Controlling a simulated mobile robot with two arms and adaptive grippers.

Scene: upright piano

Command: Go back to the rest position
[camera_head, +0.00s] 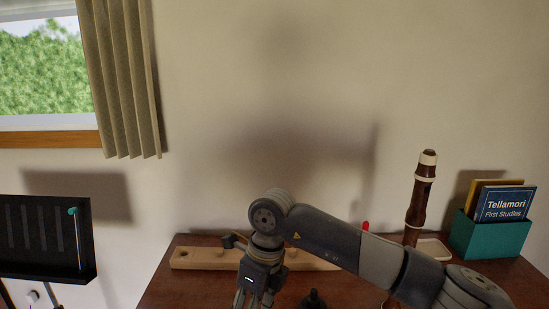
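My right arm comes in from the right and crosses in front of the brown piano top (165,292). My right gripper (253,302) points down at the bottom edge, in front of the left part of a pale wooden strip with a hole in it (205,258). Its fingertips are cut off by the frame, so I cannot tell whether it is open or holds anything. My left gripper is not in view.
A dark brown recorder (421,195) stands upright behind my forearm, near a cream tray (434,246). A teal box (490,236) holds books at the right. A small red tip (365,226) and a black knob (313,299) show near my arm. A black music stand (40,235) is left.

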